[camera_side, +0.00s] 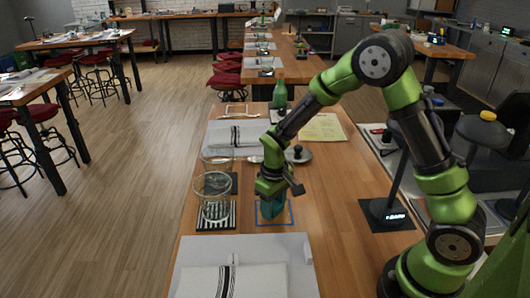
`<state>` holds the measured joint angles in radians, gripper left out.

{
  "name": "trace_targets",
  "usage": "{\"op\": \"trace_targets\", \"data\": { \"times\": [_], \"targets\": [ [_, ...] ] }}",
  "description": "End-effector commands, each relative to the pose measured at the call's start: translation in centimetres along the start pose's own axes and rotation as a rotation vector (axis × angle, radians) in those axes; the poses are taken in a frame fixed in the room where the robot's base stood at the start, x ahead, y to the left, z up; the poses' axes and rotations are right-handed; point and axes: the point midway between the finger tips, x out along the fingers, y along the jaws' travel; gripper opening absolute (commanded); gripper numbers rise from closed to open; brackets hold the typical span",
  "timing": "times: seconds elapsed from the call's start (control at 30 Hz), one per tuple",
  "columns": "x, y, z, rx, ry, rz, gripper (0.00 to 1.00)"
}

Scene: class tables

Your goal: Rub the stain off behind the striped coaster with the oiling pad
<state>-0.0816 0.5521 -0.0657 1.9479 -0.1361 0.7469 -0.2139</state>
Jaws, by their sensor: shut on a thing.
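My gripper (272,197) is low over the wooden table, shut on a teal block that looks like the oiling pad (272,210). The pad is within a blue square outline (291,213) on the table; I cannot tell if it touches the wood. The black-and-white striped coaster (231,219) lies to the left of my gripper with a clear glass (212,190) on it. A dark patch or plain coaster (235,183) shows behind it, partly covered by glass. I cannot make out a stain for certain.
Another clear glass (216,157) stands farther back. A striped cloth on a white mat (293,246) is in front. Bare wood lies to the right.

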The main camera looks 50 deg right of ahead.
Motion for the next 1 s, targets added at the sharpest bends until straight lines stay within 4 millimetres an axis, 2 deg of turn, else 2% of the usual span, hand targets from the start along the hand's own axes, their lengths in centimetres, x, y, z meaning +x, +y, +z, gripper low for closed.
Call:
{"op": "trace_targets", "data": {
  "times": [0.43, 1.0],
  "targets": [
    [0.0, -3.0, -2.9, -0.003, 0.000, 0.000, 0.16],
    [0.0, 0.9, 0.9, 0.003, -0.001, 0.000, 0.16]
  ]
}}
